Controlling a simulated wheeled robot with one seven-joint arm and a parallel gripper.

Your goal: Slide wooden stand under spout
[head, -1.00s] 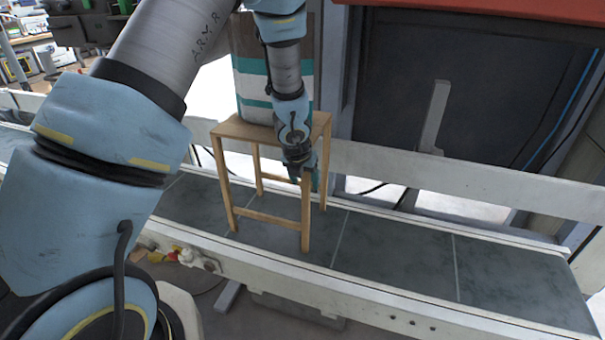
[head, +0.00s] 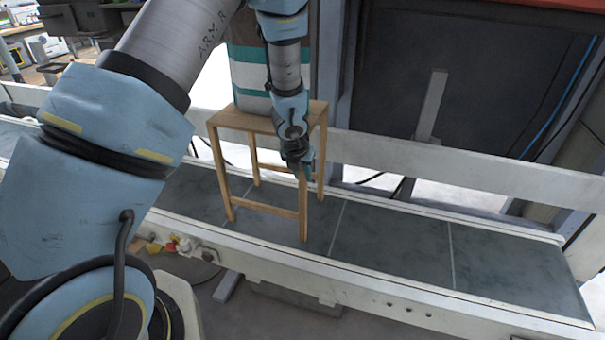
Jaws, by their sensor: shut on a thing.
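The wooden stand (head: 236,118) is a light brown four-legged frame with a flat top and low rails. It stands upright on the grey conveyor belt. A white and teal striped bag (head: 250,75) shows at the far side of the stand's top, partly hidden by my arm. My gripper (head: 304,172) points down at the stand's near right corner and is shut on the upper part of that leg. The fingertips are small and partly merge with the leg. No spout can be made out in this view.
The conveyor belt (head: 390,246) is clear to the right of the stand. A white far rail (head: 450,170) and a white near rail (head: 340,290) border it. A dark panel (head: 500,80) stands behind, with a grey upright lever (head: 431,105) before it.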

